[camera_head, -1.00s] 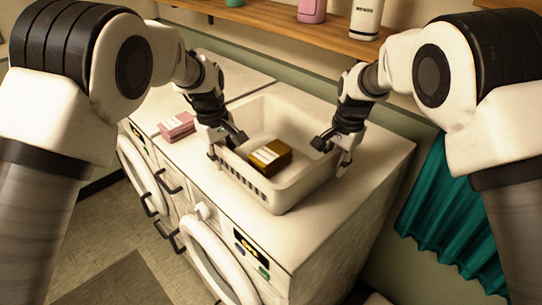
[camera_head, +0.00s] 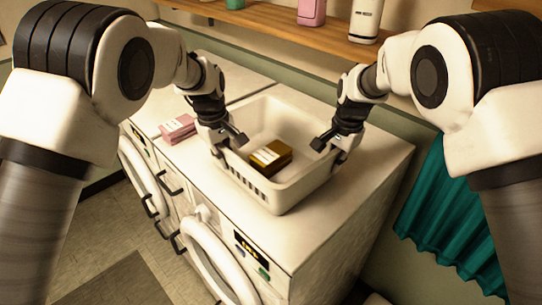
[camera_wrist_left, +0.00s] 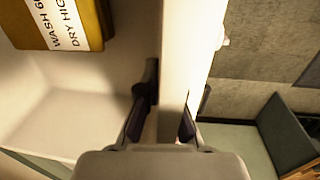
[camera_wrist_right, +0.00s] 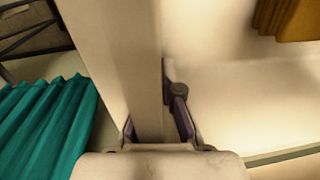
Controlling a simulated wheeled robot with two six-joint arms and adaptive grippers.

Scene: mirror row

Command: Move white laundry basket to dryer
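The white laundry basket (camera_head: 290,192) stands on the top of the right-hand front-loading machine (camera_head: 345,205). A brown-yellow folded item with a white printed label (camera_head: 268,156) lies inside it. My left gripper (camera_head: 226,143) straddles the basket's left wall, which also shows in the left wrist view (camera_wrist_left: 185,50); its fingers press against both faces. My right gripper (camera_head: 335,145) straddles the right wall, seen in the right wrist view (camera_wrist_right: 125,50), with fingers close on both sides. I cannot tell which machine is the dryer.
A pink labelled item (camera_head: 177,128) lies on the left-hand machine (camera_head: 150,110), left of the basket. A wooden shelf (camera_head: 270,23) with bottles runs along the wall behind. A teal curtain (camera_head: 450,215) hangs at the right. Bare machine top lies right of the basket.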

